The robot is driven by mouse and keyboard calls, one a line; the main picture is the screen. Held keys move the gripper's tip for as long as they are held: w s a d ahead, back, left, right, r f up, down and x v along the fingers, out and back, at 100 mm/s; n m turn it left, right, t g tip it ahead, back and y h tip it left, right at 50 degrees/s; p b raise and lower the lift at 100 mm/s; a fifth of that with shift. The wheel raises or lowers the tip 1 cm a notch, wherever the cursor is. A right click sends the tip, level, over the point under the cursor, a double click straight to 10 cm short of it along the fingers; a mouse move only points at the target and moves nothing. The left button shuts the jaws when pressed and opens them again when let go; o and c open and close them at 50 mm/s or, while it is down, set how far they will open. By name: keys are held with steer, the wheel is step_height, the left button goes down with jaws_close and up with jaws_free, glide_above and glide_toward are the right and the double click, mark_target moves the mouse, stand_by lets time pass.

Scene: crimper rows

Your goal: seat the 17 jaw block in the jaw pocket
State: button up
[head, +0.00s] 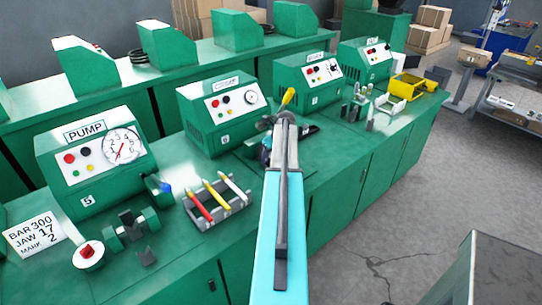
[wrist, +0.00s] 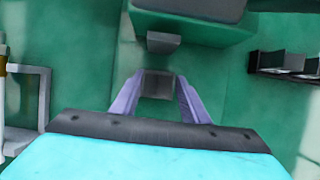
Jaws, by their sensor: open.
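In the wrist view my gripper (wrist: 158,85) is open, with its two pale purple fingers apart. A grey block (wrist: 158,84) shows between the fingers; I cannot tell whether they touch it. Another small grey block (wrist: 163,42) stands just beyond, by a green housing. No size number is legible on any block, so I cannot tell which is 17. In the head view my arm hides the gripper at the middle station. A green crimper with a dark notched head (head: 128,222) stands at the front left; a small dark block (head: 147,258) lies beside it.
A sign (head: 34,236) reads BAR 300, JAW 17, MARK 2. A pump (head: 90,160) with a gauge stands behind it. A marker tray (head: 215,205) lies left of my arm. Several small grey pieces and a yellow bin (head: 412,86) stand at the far right.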

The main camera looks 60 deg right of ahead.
steer(key=shift+a+f, duration=0.15)
steer(key=shift+a, duration=0.3)
steer(key=b+v, duration=0.2)
steer(key=v, duration=1)
steer(key=shift+d+r, duration=0.3)
steer(key=shift+w, duration=0.1)
